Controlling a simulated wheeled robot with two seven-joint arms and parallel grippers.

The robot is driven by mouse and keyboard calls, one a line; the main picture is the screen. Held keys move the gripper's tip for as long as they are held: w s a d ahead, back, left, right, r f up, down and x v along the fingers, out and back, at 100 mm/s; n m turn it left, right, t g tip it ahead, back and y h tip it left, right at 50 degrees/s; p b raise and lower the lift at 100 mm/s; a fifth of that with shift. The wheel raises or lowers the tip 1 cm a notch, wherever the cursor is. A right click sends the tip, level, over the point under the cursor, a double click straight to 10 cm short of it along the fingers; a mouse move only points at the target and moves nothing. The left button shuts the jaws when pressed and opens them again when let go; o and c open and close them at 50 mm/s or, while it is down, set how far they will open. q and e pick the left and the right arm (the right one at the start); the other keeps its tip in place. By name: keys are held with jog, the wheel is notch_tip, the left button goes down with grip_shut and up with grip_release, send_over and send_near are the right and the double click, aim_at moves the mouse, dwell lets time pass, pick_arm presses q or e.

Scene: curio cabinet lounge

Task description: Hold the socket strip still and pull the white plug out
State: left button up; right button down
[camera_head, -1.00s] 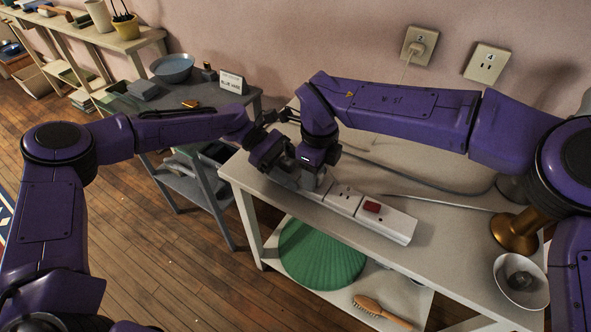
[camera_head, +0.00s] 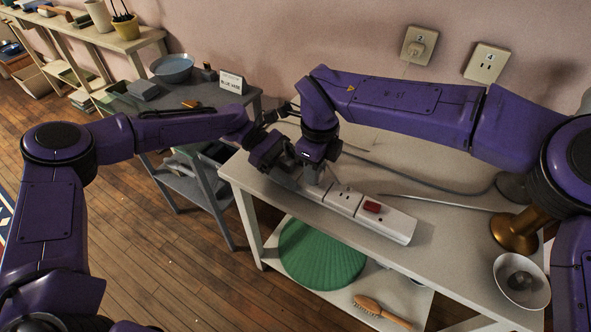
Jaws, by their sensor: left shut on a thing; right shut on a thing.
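The white socket strip (camera_head: 388,222) lies on the white table, with a red switch (camera_head: 372,207) near its right end and open sockets to the left of it. My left gripper (camera_head: 288,174) is shut on the strip's left end. My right gripper (camera_head: 314,176) points down just to the right of the left one, over the strip, and is shut. The white plug is mostly hidden between its fingers, so I cannot tell how far it sits in its socket.
Grey cords (camera_head: 425,184) run across the tabletop behind the strip. A brass stand (camera_head: 515,232) and a white bowl (camera_head: 535,293) are at the right. A green ribbed object (camera_head: 320,255) and a brush (camera_head: 383,311) lie on the lower shelf. A grey table (camera_head: 215,98) stands to the left.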

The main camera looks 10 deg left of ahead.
jog(key=shift+r, duration=0.25)
jog(key=shift+r, duration=2.1)
notch_tip(320, 180, up, 8)
jog(key=shift+r, duration=0.25)
pick_arm(q)
jog(key=o, duration=1.6)
